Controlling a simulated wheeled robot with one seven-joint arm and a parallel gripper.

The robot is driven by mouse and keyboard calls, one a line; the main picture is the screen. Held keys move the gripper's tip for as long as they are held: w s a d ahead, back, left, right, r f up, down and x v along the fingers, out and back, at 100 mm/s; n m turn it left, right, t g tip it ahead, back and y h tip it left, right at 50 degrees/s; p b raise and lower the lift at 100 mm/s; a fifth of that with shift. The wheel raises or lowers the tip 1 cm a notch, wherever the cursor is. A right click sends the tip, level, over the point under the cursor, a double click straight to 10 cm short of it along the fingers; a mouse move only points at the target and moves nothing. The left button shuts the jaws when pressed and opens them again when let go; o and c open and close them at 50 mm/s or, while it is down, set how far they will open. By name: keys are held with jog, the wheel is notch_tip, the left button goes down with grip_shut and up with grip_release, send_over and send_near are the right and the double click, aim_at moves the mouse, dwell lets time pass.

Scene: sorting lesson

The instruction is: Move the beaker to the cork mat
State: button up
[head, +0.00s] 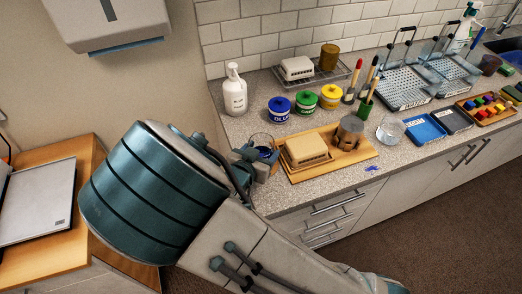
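A clear glass vessel with a round rim, likely the beaker (262,139), shows at my gripper (264,158), near the counter's left front edge. The gripper's fingers are partly hidden by my wrist, and I cannot tell whether they are closed on the glass. A flat tan board, possibly the cork mat (352,160), lies on the counter just right of the gripper. A cream box-like dish (306,148) and a brown-grey cylinder (350,130) stand on it. Another clear glass vessel (390,131) stands right of the board.
Blue, green and yellow paint pots (305,103) and a white pump bottle (235,93) stand behind. Brushes in a green holder (366,104) stand behind the board. Blue and dark trays (425,129) lie to the right. Bare counter shows left of the blue pot.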

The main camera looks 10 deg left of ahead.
jog(key=shift+o, duration=1.4)
jog(key=shift+r, duration=0.1)
jog(key=shift+r, duration=0.25)
jog(key=v, duration=1.2)
jog(key=shift+f, duration=0.1)
